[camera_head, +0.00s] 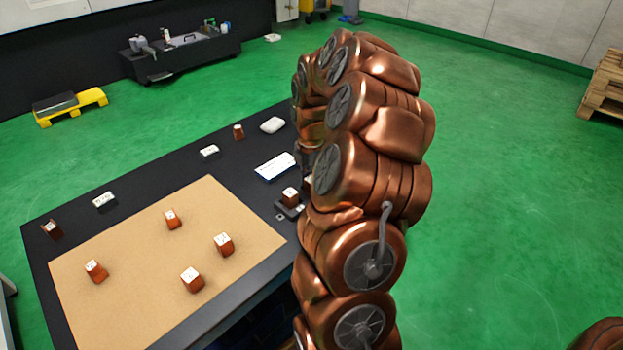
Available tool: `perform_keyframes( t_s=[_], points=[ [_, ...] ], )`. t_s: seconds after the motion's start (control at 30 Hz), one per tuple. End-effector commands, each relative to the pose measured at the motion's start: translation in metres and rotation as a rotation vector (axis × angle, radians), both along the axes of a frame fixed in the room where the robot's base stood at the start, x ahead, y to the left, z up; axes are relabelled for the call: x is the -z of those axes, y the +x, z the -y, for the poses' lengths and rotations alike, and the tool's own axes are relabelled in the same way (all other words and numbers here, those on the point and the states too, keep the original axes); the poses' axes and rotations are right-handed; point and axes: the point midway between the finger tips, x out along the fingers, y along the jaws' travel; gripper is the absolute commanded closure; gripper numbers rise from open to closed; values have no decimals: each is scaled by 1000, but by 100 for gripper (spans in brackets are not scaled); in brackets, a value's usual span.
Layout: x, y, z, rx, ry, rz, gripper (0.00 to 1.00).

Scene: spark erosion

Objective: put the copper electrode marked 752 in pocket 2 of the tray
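Several copper electrodes with pale marked tops are in view. On the tan mat stand a front one (192,281), a right one (223,245), a back one (171,220) and a left one (96,272). Others stand at the table's left edge (52,231) and far side (238,132). The marks are too small to read, so I cannot tell which is 752. One more electrode (290,197) sits on a small dark holder (284,213), possibly the tray, partly hidden by my arm. My gripper (307,166) is mostly hidden behind my arm; its fingers and any load cannot be made out.
The tan mat (130,240) lies on a black table (140,192). White label blocks (104,200) (209,151), a white card (275,166) and a pale object (272,125) are on it.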

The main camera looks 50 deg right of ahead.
Motion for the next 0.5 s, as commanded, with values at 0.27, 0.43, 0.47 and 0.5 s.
perform_keyframes(
  t_s=[0.27, 0.43, 0.47, 0.5],
  points=[
    [15, -2, -2, -2, 12, -14, 59],
    [15, -2, -3, -2, 11, -15, 44],
    [14, -2, -3, -2, 11, -14, 44],
    [14, -2, -3, -2, 10, -13, 44]
  ],
)
